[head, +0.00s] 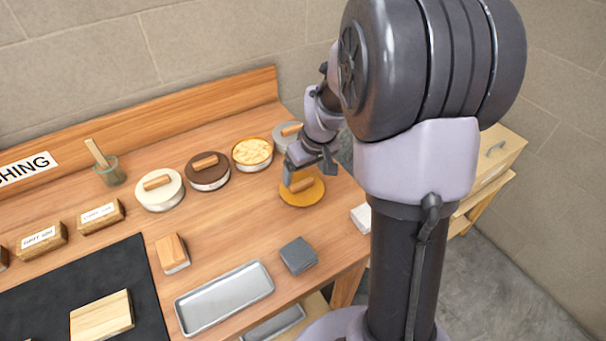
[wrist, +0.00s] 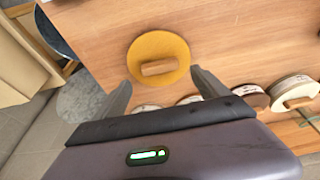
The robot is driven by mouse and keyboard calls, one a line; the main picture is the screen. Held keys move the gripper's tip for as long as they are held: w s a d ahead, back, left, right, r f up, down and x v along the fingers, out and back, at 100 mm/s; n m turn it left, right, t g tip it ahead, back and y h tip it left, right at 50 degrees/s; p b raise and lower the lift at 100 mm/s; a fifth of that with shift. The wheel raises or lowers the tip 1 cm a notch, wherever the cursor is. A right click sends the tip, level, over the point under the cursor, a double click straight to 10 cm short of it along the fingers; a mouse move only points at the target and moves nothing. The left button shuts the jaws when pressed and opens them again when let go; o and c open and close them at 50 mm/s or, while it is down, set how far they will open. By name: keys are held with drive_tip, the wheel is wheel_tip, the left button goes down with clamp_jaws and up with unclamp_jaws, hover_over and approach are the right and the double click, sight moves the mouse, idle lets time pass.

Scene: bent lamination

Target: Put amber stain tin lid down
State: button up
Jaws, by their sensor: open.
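The amber lid (head: 308,199), a round disc with a wooden bar handle (head: 302,185), appears to lie flat on the wooden bench near its right end, handle up. It also shows whole in the wrist view (wrist: 152,44). My gripper (head: 309,170) is open and empty just above and behind the lid. In the wrist view my gripper's fingers (wrist: 162,92) are spread wide, with the lid beyond them and apart from them. An open tin with pale yellow contents (head: 252,151) stands behind and left of the lid.
A brown-lidded tin (head: 207,180), a white-lidded tin (head: 160,202) and a grey-lidded tin (head: 283,136) stand in the row. In front are a grey block (head: 298,256), a metal tray (head: 222,300) and a wooden block (head: 173,266). Bare bench lies left of the lid.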

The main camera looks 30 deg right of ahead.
drive_tip(key=p+v, duration=0.2)
drive_tip(key=v, duration=0.5)
drive_tip(key=s+a+r+m+t, duration=0.1)
drive_tip(key=s+a+r+m, duration=0.1)
drive_tip(key=s+a+r, duration=0.8)
drive_tip(key=s+a+m+t+y+b, duration=0.1)
drive_tip(key=s+a+m+b, duration=0.1)
drive_tip(key=s+a, duration=0.6)
drive_tip(key=shift+s+f+m+y, duration=0.4)
drive_tip(key=shift+s+f, duration=0.1)
drive_tip(key=shift+s, duration=0.2)
